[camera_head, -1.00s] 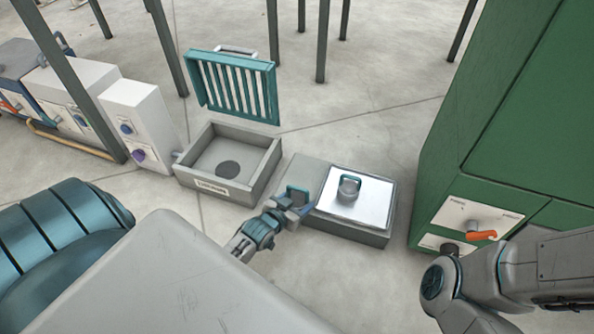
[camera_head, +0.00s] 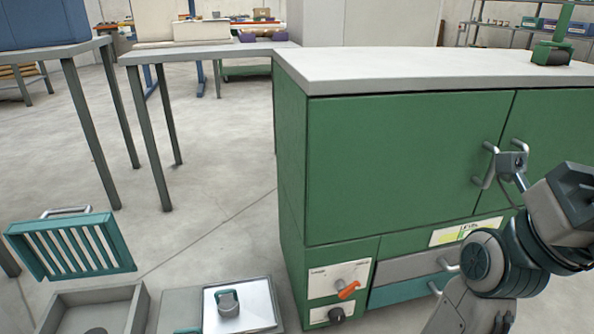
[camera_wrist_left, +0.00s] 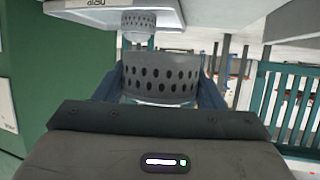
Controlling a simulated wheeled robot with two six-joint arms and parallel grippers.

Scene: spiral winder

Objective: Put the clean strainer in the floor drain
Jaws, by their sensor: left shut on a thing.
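My left gripper (camera_wrist_left: 158,98) is shut on a grey perforated strainer (camera_wrist_left: 160,72), held between its two blue fingers in the left wrist view.
A green cabinet (camera_head: 400,170) with a pale top fills the right side. It has an orange lever (camera_head: 348,290) and a black knob (camera_head: 336,314) low down. Dark table legs (camera_head: 150,135) stand behind. Open concrete floor (camera_head: 215,180) lies between.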

